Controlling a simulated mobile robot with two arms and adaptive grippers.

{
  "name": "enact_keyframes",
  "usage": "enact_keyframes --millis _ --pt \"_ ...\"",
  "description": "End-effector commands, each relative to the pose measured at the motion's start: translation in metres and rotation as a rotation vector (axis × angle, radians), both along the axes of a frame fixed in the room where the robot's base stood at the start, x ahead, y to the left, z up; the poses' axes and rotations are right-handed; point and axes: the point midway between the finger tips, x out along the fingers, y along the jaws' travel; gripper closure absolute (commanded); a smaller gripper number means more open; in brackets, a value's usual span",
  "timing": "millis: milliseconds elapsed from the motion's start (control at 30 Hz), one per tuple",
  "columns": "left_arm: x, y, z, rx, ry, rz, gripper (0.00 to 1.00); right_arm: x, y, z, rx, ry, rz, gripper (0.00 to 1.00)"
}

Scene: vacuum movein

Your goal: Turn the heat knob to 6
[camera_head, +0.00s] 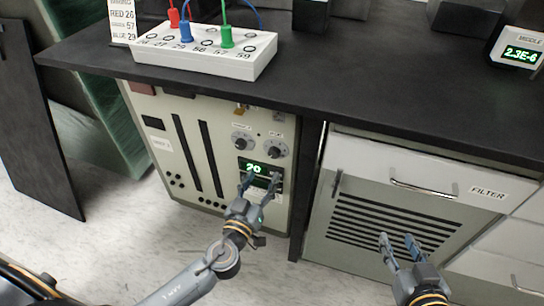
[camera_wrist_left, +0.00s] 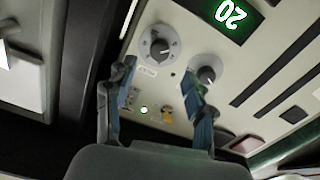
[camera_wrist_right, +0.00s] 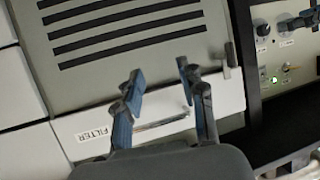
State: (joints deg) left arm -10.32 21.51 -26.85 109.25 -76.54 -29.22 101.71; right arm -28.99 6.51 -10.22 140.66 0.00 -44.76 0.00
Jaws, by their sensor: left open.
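Two round grey dial knobs sit side by side on a cream control panel (camera_head: 221,182) under the bench, above a green display (camera_head: 254,168) reading 20. These are the left knob (camera_head: 241,140) and the right knob (camera_head: 274,151); their labels are too small to read. In the left wrist view, the panel appears upside down, with the right knob (camera_wrist_left: 160,45) and the left knob (camera_wrist_left: 205,73) ahead of the fingers. My left gripper (camera_head: 262,182) is open and empty near the panel. My right gripper (camera_head: 397,241) is open and empty before the filter cabinet.
The black bench top (camera_head: 330,75) overhangs the panel. A white socket box (camera_head: 200,62) with red, blue and green plugs stands on it. A filter drawer (camera_head: 400,170) with a metal handle is at right. A dark upright board (camera_head: 35,120) stands at left.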

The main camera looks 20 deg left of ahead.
Motion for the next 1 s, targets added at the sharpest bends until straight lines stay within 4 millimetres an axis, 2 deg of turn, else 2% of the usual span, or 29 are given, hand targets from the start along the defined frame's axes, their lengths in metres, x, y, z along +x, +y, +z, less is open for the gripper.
enact_keyframes --millis 33,200,400,567,800,833,867,1000 --pt "0.013 0.0 0.003 0.001 -0.003 0.001 0.46 -0.004 -0.002 -0.004 -0.009 0.037 -0.003 0.6" --pt "0.047 -0.002 0.002 0.001 -0.002 0.0 0.46 -0.016 -0.008 -0.02 -0.032 0.134 -0.01 0.6" --pt "0.073 -0.003 0.0 0.001 0.0 0.0 0.46 -0.022 -0.01 -0.028 -0.043 0.18 -0.014 0.6" --pt "0.08 -0.003 0.0 0.0 0.001 0.0 0.46 -0.023 -0.011 -0.03 -0.045 0.191 -0.014 0.6" --pt "0.081 -0.003 -0.001 0.0 0.001 0.0 0.46 -0.023 -0.011 -0.03 -0.046 0.193 -0.015 0.6" --pt "0.081 -0.003 -0.001 0.0 0.001 0.0 0.48 -0.023 -0.011 -0.03 -0.046 0.193 -0.015 0.6" --pt "0.081 -0.003 -0.001 0.0 0.001 0.0 0.54 -0.023 -0.011 -0.03 -0.046 0.193 -0.015 0.6" --pt "0.081 -0.003 -0.001 0.0 0.001 0.0 0.83 -0.023 -0.011 -0.03 -0.045 0.192 -0.015 0.6"
